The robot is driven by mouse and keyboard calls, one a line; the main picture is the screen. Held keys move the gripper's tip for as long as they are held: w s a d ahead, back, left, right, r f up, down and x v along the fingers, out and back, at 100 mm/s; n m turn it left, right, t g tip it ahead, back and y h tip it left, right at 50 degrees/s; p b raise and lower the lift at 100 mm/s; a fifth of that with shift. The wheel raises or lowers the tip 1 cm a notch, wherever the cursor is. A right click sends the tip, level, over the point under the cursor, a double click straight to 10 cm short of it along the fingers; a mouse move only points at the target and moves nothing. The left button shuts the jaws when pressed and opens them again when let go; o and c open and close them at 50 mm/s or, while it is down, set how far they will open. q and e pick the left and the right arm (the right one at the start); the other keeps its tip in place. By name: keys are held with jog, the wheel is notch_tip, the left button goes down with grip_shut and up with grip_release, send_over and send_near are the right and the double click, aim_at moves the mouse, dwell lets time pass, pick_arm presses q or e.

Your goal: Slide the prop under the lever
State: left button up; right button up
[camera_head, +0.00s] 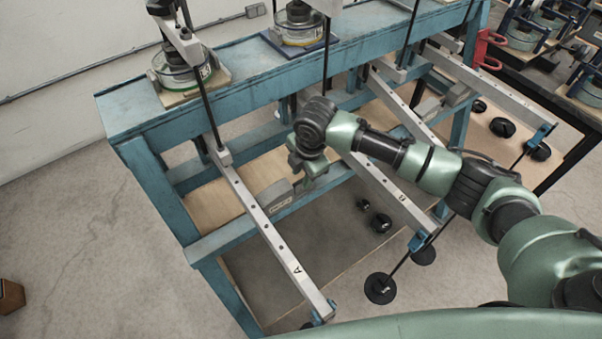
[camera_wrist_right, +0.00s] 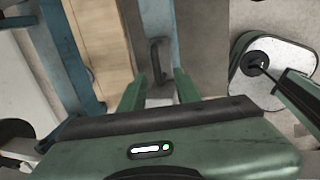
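A grey block with a small label, which looks like the prop (camera_head: 274,196), sits on the teal frame close beside the right side of lever A (camera_head: 268,230). I cannot tell whether any of it is under the lever. My right gripper (camera_head: 304,178) is just right of the block, pointing down. In the right wrist view, its two green fingers (camera_wrist_right: 160,82) are apart, with the block's dark handle (camera_wrist_right: 156,60) showing between their tips. Whether they touch the handle is not clear. My left gripper is not in view.
Lever B (camera_head: 385,190) runs parallel to the right, under my right arm. The teal frame (camera_head: 128,108) has a raised back beam with round devices on top. Black weights (camera_head: 380,288) hang or lie near the lever ends.

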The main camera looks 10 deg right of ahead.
jog(key=shift+w+a+f, duration=0.1)
jog(key=shift+w+f, duration=0.1)
jog(key=shift+f, duration=0.3)
jog(key=shift+w+f, duration=0.15)
jog(key=shift+f, duration=0.3)
jog(key=shift+w+f, duration=0.1)
jog(key=shift+f, duration=0.15)
jog(key=c, duration=0.6)
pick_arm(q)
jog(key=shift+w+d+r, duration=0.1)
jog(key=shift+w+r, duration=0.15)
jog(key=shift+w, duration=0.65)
pick_arm(e)
grip_shut()
